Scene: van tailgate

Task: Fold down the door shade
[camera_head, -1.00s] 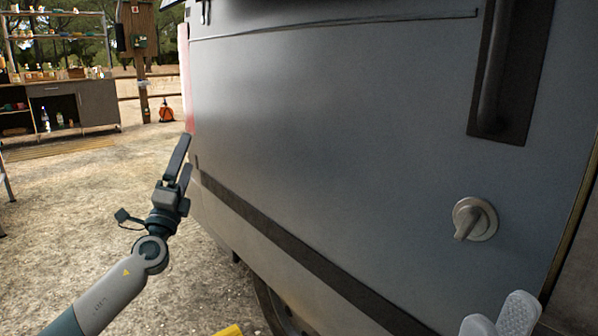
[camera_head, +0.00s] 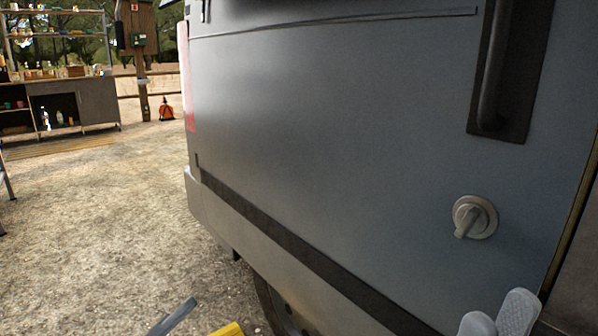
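The van's grey door panel (camera_head: 330,130) fills the middle and right of the head view. No part of it can be clearly told as the shade; the upper part of the door is out of frame. The pale, rounded fingertips of my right gripper (camera_head: 499,316) show at the bottom right, below the round knob; their gap is unclear.
A dark upright handle (camera_head: 490,90) and a round turn knob (camera_head: 474,217) are on the door. A dark strip (camera_head: 300,255) runs above the bumper. A yellow object (camera_head: 228,330) is cut off at the bottom. Open gravel (camera_head: 100,230) and a shelf unit (camera_head: 98,100) are at left.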

